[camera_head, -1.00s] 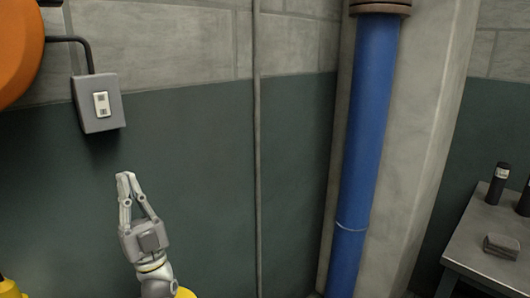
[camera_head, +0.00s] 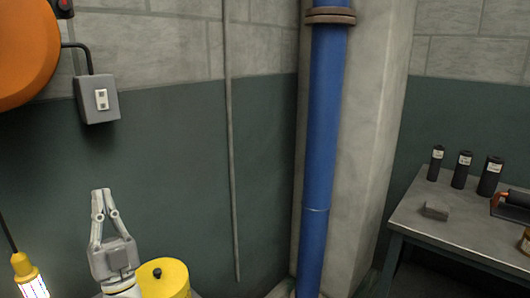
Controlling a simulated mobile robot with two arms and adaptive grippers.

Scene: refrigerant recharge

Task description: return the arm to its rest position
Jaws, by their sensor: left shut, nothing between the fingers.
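My left gripper (camera_head: 102,191) is in the lower left of the head view, pointing up in front of the dark green wall. Its two pale fingers meet at the tips and hold nothing. It stands below the grey switch box (camera_head: 97,99) and apart from it. Part of my left arm shows under the gripper, at the bottom edge. My right gripper is not in view.
A yellow cylinder (camera_head: 166,281) stands right beside my left gripper. A lit yellow lamp (camera_head: 29,274) hangs at the lower left. A blue pipe (camera_head: 322,150) runs down the middle. A table (camera_head: 445,238) at right bears dark bottles (camera_head: 462,170) and a grey block (camera_head: 435,210).

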